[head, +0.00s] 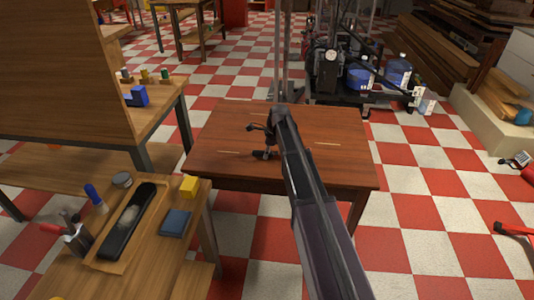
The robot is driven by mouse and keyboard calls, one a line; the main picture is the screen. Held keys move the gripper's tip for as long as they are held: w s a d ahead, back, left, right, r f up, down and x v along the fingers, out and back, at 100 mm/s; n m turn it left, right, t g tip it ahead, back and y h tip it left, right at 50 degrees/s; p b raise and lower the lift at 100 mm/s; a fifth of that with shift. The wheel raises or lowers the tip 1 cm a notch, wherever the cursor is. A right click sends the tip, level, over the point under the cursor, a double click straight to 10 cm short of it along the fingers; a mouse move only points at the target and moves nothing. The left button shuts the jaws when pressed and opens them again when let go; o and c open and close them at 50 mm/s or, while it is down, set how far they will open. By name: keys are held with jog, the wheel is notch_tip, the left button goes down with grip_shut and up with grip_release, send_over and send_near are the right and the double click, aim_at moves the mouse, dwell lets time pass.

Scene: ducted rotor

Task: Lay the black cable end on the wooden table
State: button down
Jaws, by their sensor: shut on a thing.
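The wooden table (225,165) stands in the middle of the head view, with a reddish-brown top. My arm reaches over it from the lower right. My gripper (266,138) shows small and dark beside the arm's far end, above the middle of the tabletop. It is shut on a small black thing, the black cable end (265,154), low over or against the top. Whether the cable end touches the wood cannot be told. The arm covers part of the table, and the rest of the cable cannot be made out.
A workbench (190,240) at lower left holds a black tray, a yellow block (189,187), a blue block (174,222) and tools. A tall wooden panel stands at left. A dark machine frame with blue containers (398,73) stands behind the table. Much of the tabletop is bare.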

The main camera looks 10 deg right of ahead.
aim_at(274, 154)
jog(key=shift+f, duration=0.15)
jog(key=shift+c, duration=1.9)
grip_release()
jog(key=shift+r, duration=0.2)
jog(key=p+v, duration=1.1)
jog(key=shift+d+r+p, duration=0.15)
jog(key=shift+r+p, duration=0.2)
jog(key=shift+r, duration=0.05)
jog(key=shift+s, duration=0.1)
jog(key=s+a+n+h, duration=0.2)
jog(key=s+n, duration=1.9)
jog(key=s, duration=0.7)
jog(key=shift+f+n+g+h, duration=0.3)
jog(key=shift+g, duration=0.1)
